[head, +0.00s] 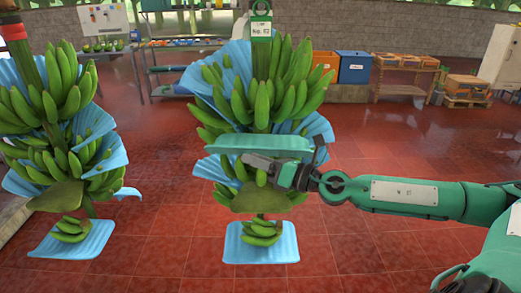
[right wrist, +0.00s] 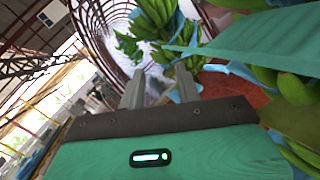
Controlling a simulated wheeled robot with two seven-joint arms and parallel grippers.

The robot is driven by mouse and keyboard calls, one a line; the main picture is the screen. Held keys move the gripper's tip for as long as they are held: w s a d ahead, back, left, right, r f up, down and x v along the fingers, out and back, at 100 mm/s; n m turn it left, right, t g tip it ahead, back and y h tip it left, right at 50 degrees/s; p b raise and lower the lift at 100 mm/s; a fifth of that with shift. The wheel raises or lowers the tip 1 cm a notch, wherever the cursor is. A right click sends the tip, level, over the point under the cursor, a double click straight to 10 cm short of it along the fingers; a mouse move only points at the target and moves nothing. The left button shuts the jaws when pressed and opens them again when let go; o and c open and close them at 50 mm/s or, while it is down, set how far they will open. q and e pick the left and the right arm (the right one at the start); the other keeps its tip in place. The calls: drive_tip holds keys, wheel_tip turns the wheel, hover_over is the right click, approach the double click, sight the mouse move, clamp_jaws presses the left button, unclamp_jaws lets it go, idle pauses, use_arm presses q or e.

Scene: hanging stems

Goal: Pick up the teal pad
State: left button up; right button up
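The teal pad (head: 262,143) shows in the head view as a long flat slab across the front of the middle banana bunch (head: 262,95). In the right wrist view the teal pad (right wrist: 262,45) comes in from the right, its narrow end just beyond the fingertips. My right gripper (head: 252,162) points left, close beside the pad's lower edge. In the right wrist view my right gripper (right wrist: 159,72) has its two grey fingers apart, with nothing visibly held between them. Whether a finger touches the pad I cannot tell. My left gripper is not in view.
Another banana bunch (head: 55,110) hangs at the left. Blue sheets stick out between the hands of both bunches. A blue sheet (head: 232,255) with bananas lies below the middle bunch. Red tiled floor (head: 385,150) is open to the right. Tables and crates stand at the back.

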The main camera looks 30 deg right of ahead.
drive_tip(key=s+d+r+n+g, duration=0.3)
drive_tip(key=s+r+n+g, duration=0.15)
drive_tip(key=n, duration=0.55)
drive_tip(key=n+h+b, duration=0.1)
drive_tip(key=n+h, duration=0.3)
drive_tip(key=h, duration=0.2)
approach(279, 148)
drive_tip(key=w+f, duration=0.2)
drive_tip(key=w, duration=0.1)
drive_tip(key=shift+w+a, duration=0.1)
drive_tip(key=shift+a, duration=0.25)
drive_tip(key=shift+p+x, duration=0.3)
drive_tip(key=shift+x, duration=0.65)
drive_tip(key=shift+w+a+f+p, duration=0.1)
drive_tip(key=shift+w+a+p, duration=0.1)
drive_tip(key=shift+w+p, duration=0.15)
drive_tip(key=shift+p+x, duration=1.6)
drive_tip(key=shift+x, duration=0.7)
drive_tip(key=shift+s+a, duration=0.1)
drive_tip(key=shift+a, duration=0.05)
